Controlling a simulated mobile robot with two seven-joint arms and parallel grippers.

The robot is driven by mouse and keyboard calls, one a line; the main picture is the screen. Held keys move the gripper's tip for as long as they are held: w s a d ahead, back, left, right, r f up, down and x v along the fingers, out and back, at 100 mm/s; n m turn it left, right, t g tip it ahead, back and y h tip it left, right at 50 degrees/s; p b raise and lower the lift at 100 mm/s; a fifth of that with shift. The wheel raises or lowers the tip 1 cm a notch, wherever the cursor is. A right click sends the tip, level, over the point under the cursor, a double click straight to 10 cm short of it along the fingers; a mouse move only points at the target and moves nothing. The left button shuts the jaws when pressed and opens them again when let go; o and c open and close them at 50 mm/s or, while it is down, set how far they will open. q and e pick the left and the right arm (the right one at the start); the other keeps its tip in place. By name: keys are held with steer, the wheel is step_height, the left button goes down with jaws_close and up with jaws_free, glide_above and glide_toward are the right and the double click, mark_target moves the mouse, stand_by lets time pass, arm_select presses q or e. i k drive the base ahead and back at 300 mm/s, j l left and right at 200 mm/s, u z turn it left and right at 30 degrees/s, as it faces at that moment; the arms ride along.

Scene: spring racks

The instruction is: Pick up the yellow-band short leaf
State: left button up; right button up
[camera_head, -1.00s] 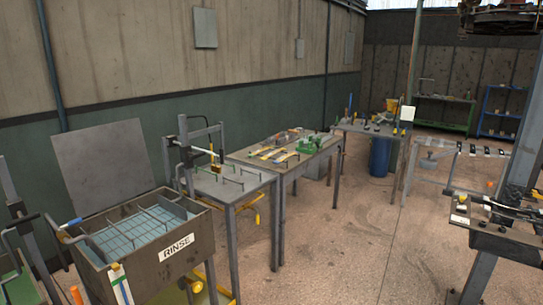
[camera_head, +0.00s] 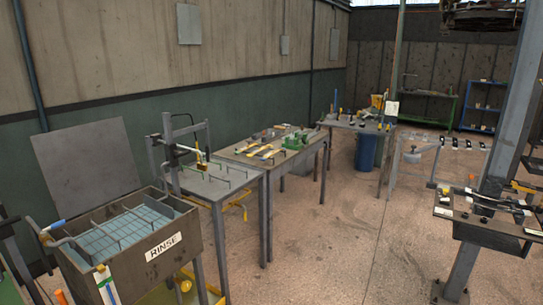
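Several flat strips with yellow and dark parts (camera_head: 263,151) lie on the middle workbench (camera_head: 308,150). They are too small here to tell which one is the yellow-band short leaf. Neither of my grippers is in view.
A grey rinse tank (camera_head: 152,245) with a raised lid (camera_head: 88,165) stands at the left. A grey rack table (camera_head: 222,188) stands between it and the workbench. A post (camera_head: 500,150) and a loaded stand (camera_head: 478,228) are at the right. The floor (camera_head: 350,240) in the middle is clear.

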mark_target(252, 154)
steer(key=i+l+u, duration=0.35)
steer(key=i, duration=0.2)
steer(key=i+l+u, duration=0.35)
steer(key=i+l, duration=0.2)
steer(key=i+l+u, duration=0.35)
steer(key=l, duration=0.35)
steer(key=i+l+u, duration=0.35)
steer(key=l, duration=0.45)
steer(key=i+l+u, duration=0.35)
steer(key=l, duration=0.5)
steer(key=i+l+u, duration=0.1)
steer(key=l+u, duration=0.2)
steer(key=l, duration=0.6)
steer(key=l+u, duration=0.35)
steer(key=l, duration=0.6)
steer(key=l+u, duration=0.35)
steer(key=l, duration=0.6)
